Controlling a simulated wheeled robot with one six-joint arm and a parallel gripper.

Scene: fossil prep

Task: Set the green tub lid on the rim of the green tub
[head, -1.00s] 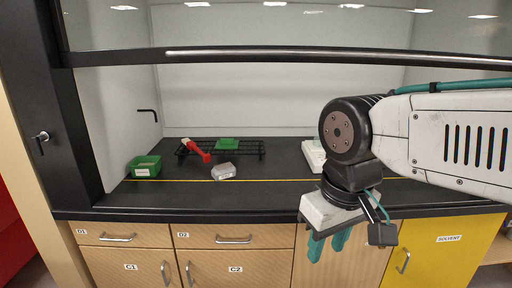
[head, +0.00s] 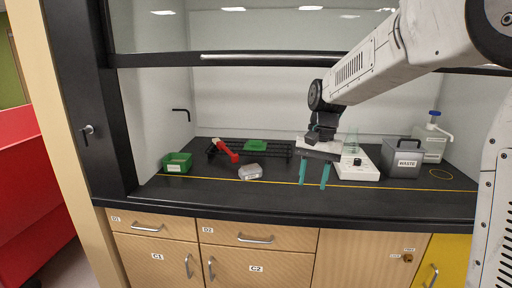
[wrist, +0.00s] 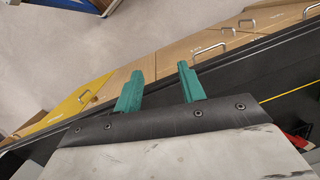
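The green tub (head: 177,163) stands at the left of the black bench top in the head view, with a white label on its front. The green tub lid (head: 256,146) lies on the black wire rack (head: 219,150) to its right. My gripper (head: 314,186), with teal fingers, points down over the front of the bench, well to the right of both. In the wrist view its two fingers (wrist: 159,82) are apart with nothing between them. The tub and the lid do not show in the wrist view.
A red-handled tool (head: 228,152) leans on the rack. A clear box (head: 250,172) lies in front of it. The front strip of bench is mostly clear.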

